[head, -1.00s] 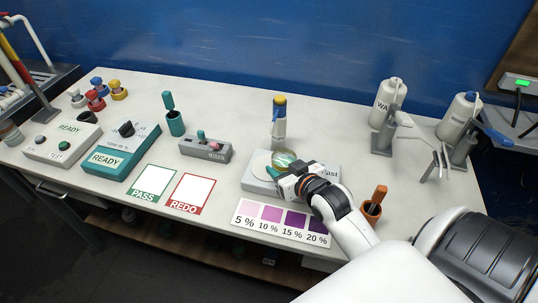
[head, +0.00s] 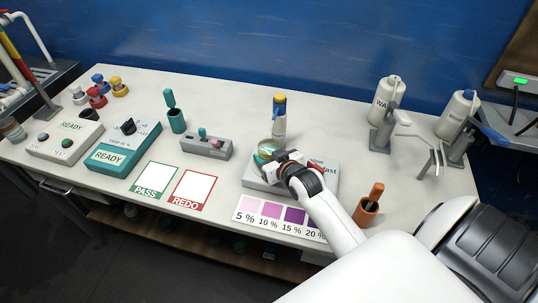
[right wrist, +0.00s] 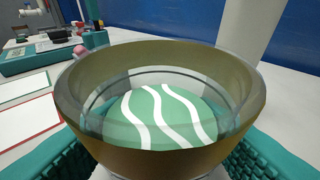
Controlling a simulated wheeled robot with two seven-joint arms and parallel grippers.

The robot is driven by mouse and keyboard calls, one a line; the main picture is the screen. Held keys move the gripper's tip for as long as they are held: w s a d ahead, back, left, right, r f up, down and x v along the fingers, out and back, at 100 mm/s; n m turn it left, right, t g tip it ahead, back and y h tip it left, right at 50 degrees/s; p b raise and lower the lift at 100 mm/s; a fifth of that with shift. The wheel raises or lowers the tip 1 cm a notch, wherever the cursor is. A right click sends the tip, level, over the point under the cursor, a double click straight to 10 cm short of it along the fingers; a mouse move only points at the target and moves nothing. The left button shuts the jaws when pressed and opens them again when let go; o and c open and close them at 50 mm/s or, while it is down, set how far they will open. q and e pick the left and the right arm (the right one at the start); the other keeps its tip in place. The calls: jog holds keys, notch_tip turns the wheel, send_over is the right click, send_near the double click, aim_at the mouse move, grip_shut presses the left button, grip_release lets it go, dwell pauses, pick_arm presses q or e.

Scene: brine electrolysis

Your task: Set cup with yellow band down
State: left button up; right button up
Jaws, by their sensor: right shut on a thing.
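The cup with yellow band (right wrist: 160,150) is a clear round cup with a wide yellowish band at its rim, upright and large in the right wrist view. A green shape with white wavy stripes (right wrist: 165,117) shows through its opening. My right gripper (head: 272,158) is shut on the cup, with teal ridged pads on both sides of it. In the head view the cup (head: 266,146) is over the back left part of a grey stirrer (head: 256,182) marked slow and fast. The gripper hides much of the stirrer top, and I cannot tell whether the cup touches it. My left gripper is out of view.
A yellow-and-blue-topped bottle (head: 279,115) stands just behind the cup. A purple percentage chart (head: 275,225) lies in front, and an orange pot (head: 365,214) stands to the right. A small grey rack (head: 206,147) and PASS and REDO cards (head: 192,190) are to the left.

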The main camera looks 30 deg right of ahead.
jog(key=o, duration=1.1)
jog(key=b+v, duration=0.1)
jog(key=v, duration=1.1)
